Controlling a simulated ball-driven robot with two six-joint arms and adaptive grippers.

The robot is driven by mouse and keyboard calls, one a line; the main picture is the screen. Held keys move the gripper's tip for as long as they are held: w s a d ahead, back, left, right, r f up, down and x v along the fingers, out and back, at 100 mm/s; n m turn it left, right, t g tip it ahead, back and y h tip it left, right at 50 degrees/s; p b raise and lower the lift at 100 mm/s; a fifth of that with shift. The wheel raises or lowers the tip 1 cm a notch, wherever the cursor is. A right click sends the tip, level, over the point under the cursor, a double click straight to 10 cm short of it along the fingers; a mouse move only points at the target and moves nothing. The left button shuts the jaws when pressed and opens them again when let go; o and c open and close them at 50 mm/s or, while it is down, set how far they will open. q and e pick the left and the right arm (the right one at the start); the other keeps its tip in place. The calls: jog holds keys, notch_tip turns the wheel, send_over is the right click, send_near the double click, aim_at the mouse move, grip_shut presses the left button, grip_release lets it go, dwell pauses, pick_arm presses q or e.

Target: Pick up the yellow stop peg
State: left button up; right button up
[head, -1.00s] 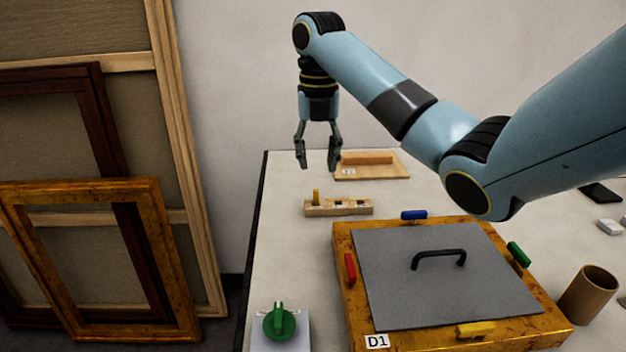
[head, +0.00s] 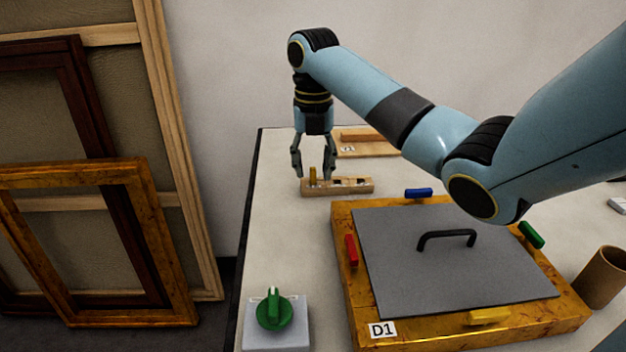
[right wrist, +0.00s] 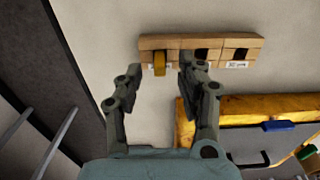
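The yellow stop peg (head: 313,175) stands upright in the left slot of a small wooden block (head: 345,187). In the right wrist view the peg (right wrist: 160,64) shows at the left end of the block (right wrist: 228,47); the block's other two slots look dark and empty. My right gripper (head: 314,174) is open and points down over the block's left end, its fingers to either side of the peg in the head view. In the right wrist view the fingertips (right wrist: 160,75) are apart, with the peg between and beyond them. My left gripper is not in view.
A gilt frame with a grey panel (head: 400,270), black handle and coloured tabs lies in front. A green knob (head: 274,310) is at front left, a cardboard tube (head: 602,277) at right. A wooden board (head: 375,149) lies behind the block. Frames lean at left.

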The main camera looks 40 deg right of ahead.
notch_tip(320, 180, down, 2)
jog(key=shift+f, duration=0.1)
jog(key=shift+c, duration=0.3)
grip_shut()
